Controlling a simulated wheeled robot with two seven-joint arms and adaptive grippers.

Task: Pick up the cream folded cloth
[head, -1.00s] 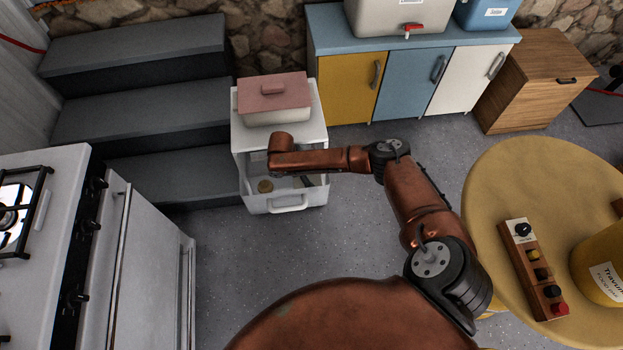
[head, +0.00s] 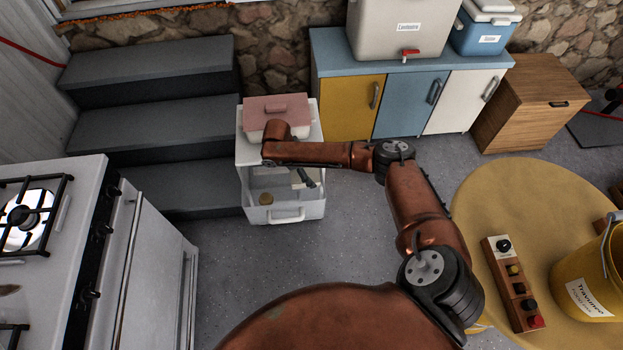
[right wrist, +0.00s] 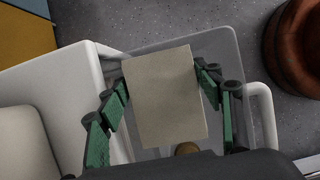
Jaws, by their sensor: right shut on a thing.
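The cream folded cloth (right wrist: 165,97) is a flat, pale rectangle in the right wrist view. My right gripper (right wrist: 163,84) is shut on it, with green fingers at its left and right edges. The cloth is above the open white drawer (head: 285,215), apart from its floor as far as I can tell. In the head view my right gripper (head: 308,178) shows small and dark over the drawer's right part, with a pale bit of cloth beside it, partly hidden by my arm. My left gripper is in neither view.
A round tan object (head: 270,214) lies in the drawer. A pink-lidded container (head: 276,108) stands on the white cabinet above. Grey steps (head: 155,130) are to the left, a stove (head: 60,220) at front left, and a yellow round table (head: 510,215) at right. Floor between is clear.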

